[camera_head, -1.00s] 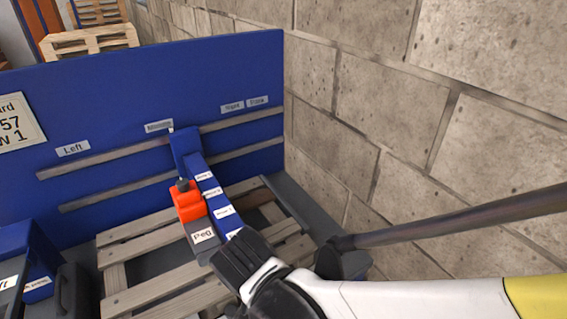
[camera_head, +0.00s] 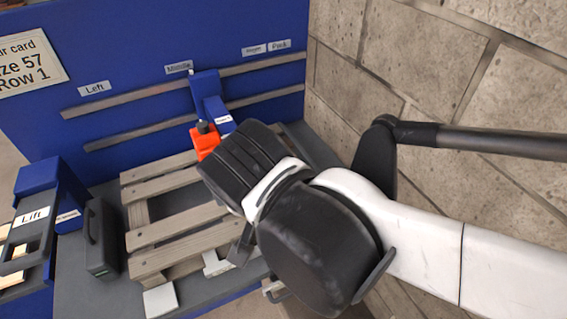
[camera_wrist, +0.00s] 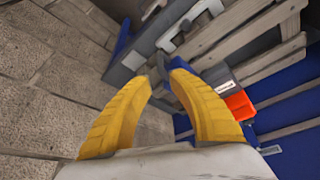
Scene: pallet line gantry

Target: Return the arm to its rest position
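My gripper (camera_wrist: 160,75) shows in the wrist view as two yellow fingers that curve inward with a gap between their tips. Nothing is seen held between them. In the head view my white and black arm reaches in from the right, and its dark wrist covers part of the pallet; the fingers are mostly hidden there. The wooden pallet (camera_head: 165,233) lies below the wrist. An orange block (camera_head: 203,142) with a dark knob stands behind the wrist; it also shows in the wrist view (camera_wrist: 238,106), apart from the fingers.
A blue board (camera_head: 130,45) with labelled rails stands at the back. A block wall (camera_head: 440,85) rises close on the right. A blue post (camera_head: 208,95) stands behind the orange block. A blue stand labelled Lift (camera_head: 40,175) and a dark grey case (camera_head: 100,240) are at left.

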